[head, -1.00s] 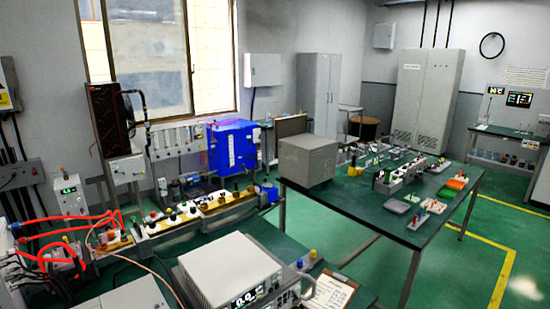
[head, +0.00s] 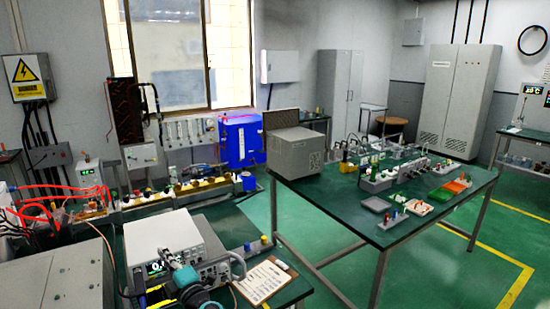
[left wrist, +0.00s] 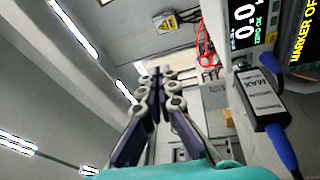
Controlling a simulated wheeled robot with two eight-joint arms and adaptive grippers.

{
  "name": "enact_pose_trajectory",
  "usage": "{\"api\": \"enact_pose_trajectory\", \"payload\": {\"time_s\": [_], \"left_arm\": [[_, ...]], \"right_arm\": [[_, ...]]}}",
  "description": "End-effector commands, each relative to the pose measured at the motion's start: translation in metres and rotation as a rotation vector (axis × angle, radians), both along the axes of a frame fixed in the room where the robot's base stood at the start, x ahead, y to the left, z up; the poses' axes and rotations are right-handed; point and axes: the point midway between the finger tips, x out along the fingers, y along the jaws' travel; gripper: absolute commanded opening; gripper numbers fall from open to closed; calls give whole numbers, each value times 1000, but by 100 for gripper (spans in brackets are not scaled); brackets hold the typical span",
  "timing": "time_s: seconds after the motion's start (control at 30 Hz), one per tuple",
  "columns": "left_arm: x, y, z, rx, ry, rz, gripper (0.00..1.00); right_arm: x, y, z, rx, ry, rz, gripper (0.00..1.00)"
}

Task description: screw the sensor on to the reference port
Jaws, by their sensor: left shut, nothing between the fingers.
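The white meter (head: 165,235) with a lit display stands on the near bench, its front partly hidden by my left arm (head: 190,278). In the left wrist view its display (left wrist: 243,25) is at the upper right. The sensor (left wrist: 262,100), a pale box with black ends and a blue cable, is near that display, right of my left gripper. I cannot pick out the reference port. My left gripper (left wrist: 156,78) is shut and empty, apart from the sensor. My right gripper is not in view.
A clipboard (head: 264,281) lies right of the meter. A grey cabinet (head: 60,278) is at the lower left. A green-topped table (head: 340,218) with parts stands to the right, across open floor.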

Motion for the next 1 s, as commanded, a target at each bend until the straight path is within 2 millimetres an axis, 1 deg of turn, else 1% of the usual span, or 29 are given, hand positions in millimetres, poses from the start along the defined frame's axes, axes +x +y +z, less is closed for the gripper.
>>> {"api": "enact_pose_trajectory", "payload": {"time_s": [0.03, 0.1, 0.2, 0.3, 0.47, 0.73, 0.83, 1.0], "left_arm": [[-4, 12, -26, -55, -10, 68, 0], [-12, 24, -54, -118, -17, 147, 0], [-21, 33, -80, -175, -18, 221, 0], [-26, 38, -94, -205, -17, 260, 0], [-22, 44, -99, -216, -17, 277, 0], [7, 62, -97, -215, -16, 276, 0], [17, 68, -99, -215, -16, 276, 0], [28, 74, -99, -215, -17, 274, 0]], "right_arm": [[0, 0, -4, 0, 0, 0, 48], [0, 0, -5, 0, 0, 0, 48], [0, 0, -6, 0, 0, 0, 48], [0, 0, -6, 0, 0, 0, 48], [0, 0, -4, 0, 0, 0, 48], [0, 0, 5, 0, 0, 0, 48], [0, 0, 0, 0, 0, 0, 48], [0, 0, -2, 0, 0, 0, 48]]}}
